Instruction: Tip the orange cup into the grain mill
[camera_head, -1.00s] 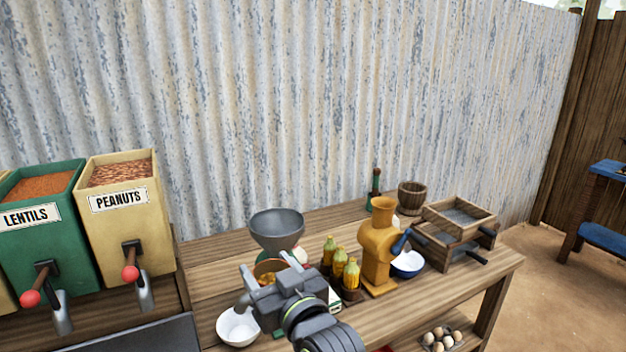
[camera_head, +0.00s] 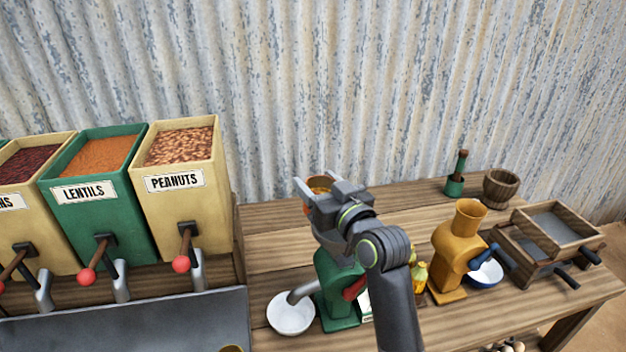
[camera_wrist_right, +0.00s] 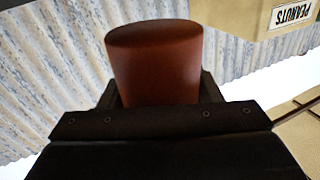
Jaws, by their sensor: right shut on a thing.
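My right gripper (camera_head: 318,197) is shut on the orange cup (camera_head: 306,209), whose open top faces up and shows yellow-brown contents. The cup fills the middle of the right wrist view (camera_wrist_right: 155,65) as a reddish-orange body between the fingers. In the head view it is above the green mill (camera_head: 338,300), which has a grey spout over a white bowl (camera_head: 291,314). The gripper and arm hide that mill's top and grey hopper. A second, ochre mill (camera_head: 456,255) with a blue-handled crank stands to the right. My left gripper is out of view.
Peanut (camera_head: 180,200) and lentil (camera_head: 95,200) bins with red-knobbed levers stand at the left. Corn bottles (camera_head: 419,275) are partly hidden by my arm. A blue bowl (camera_head: 486,274), wooden sieve boxes (camera_head: 550,240) and a wooden mortar (camera_head: 500,189) are at the right.

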